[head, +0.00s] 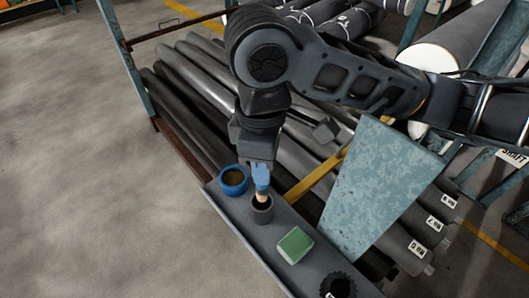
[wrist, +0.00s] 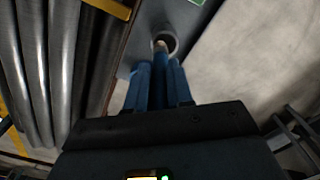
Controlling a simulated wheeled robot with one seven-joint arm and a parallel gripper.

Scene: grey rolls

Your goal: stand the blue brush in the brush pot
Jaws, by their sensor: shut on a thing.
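My gripper (head: 262,180) points down over the narrow grey shelf and is shut on the blue brush (wrist: 160,75). The brush is roughly upright, with its pale end (head: 262,196) down. This pale end is at the mouth of the small dark grey brush pot (head: 262,214). In the wrist view the pale end overlaps the opening of the pot (wrist: 173,39). I cannot tell how deep it reaches inside. The blue fingers cover much of the brush in the head view.
A blue pot with brown contents (head: 233,181) stands close to the left of the brush pot. A green block (head: 295,245) and a dark round toothed object (head: 338,286) are on the shelf (head: 268,256) to the right. Grey rolls (head: 190,80) lie behind.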

